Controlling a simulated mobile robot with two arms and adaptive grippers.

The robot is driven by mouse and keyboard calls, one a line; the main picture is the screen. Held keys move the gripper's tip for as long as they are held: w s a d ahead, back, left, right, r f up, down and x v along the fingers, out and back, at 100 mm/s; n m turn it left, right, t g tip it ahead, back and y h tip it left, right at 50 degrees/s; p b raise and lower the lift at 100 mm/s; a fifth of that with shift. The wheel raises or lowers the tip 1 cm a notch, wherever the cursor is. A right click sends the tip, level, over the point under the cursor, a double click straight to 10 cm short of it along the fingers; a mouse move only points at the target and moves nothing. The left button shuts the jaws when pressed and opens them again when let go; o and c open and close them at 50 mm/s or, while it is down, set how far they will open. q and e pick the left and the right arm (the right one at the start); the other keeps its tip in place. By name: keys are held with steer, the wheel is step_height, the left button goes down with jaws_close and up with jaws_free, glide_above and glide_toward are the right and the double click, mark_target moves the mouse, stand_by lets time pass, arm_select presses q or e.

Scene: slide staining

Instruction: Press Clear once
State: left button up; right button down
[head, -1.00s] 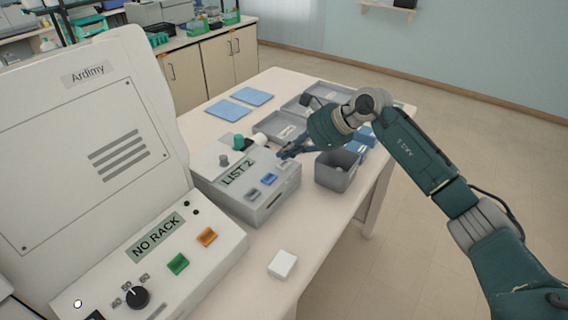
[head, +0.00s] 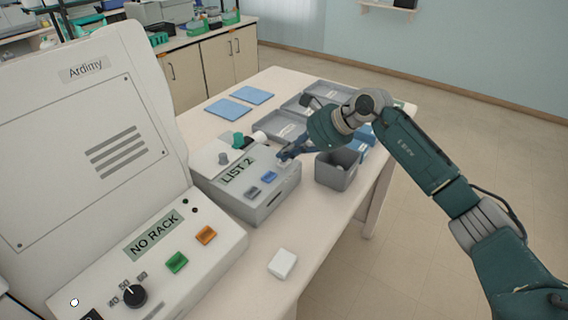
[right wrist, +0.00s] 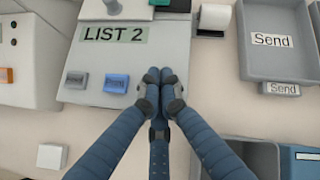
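A grey box device (head: 262,205) with a "LIST 2" display (head: 237,171) stands on the table. It shows in the right wrist view too (right wrist: 85,58). Its front carries a grey button (head: 252,191) and a blue button (head: 269,177); their small labels are too blurred to read. My right gripper (head: 284,156) is at the right end of this button row. In the right wrist view its fingertips (right wrist: 159,76) are together and empty, over the panel right of the blue button (right wrist: 117,84). They hide what lies beneath, and I cannot tell whether they touch it. My left gripper is out of view.
A large white machine (head: 85,150) reading "NO RACK" stands at left, with green and orange buttons. A white block (head: 283,263) lies near the front edge. A grey bin (head: 337,170) stands right of the device. "Send" trays (right wrist: 273,62) lie behind.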

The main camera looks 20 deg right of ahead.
mark_target(287, 162)
steer(key=shift+f+b, duration=0.3)
steer(key=shift+b, duration=0.05)
stand_by(0.8)
steer(key=shift+r, duration=0.75)
steer(key=shift+r+p, duration=1.55)
steer(key=shift+r, duration=1)
